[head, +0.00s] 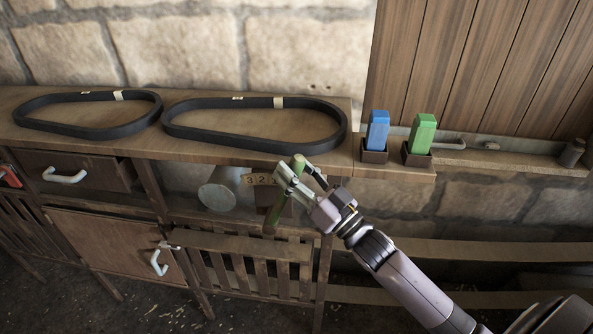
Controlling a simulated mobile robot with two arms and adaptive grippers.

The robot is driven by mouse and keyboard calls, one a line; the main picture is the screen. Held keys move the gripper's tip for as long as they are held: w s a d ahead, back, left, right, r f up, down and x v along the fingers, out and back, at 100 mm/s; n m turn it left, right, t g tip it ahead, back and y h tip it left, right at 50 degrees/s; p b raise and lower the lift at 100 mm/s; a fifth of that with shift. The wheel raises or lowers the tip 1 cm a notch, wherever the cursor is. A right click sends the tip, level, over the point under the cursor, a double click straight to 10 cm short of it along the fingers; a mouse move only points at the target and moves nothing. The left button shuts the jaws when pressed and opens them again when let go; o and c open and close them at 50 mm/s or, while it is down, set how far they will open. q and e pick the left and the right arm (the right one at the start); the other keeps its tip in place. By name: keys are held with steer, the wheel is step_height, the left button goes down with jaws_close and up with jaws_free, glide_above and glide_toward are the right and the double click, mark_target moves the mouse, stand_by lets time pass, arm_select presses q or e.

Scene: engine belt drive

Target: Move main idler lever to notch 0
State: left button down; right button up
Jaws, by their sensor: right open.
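A lever with a green handle (279,209) stands at a slant in front of the workbench, below the shelf top. It is probably the main idler lever, though no label names it. A small tan plate (257,179) beside it reads "3 2"; the other numbers are hidden or too small to read. My right gripper (298,182) is open at the upper part of the green handle, with its fingers about it. I cannot tell whether they touch it. The lever's notch cannot be read. My left gripper is not in view.
Two black belts lie on the bench top, a left belt (92,131) and a right belt (247,142). A blue block (377,130) and a green block (420,134) stand in dark holders on the ledge. A grey cylinder (217,194) sits under the top.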

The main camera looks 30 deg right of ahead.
steer(key=v, duration=1.2)
steer(key=shift+f, duration=0.1)
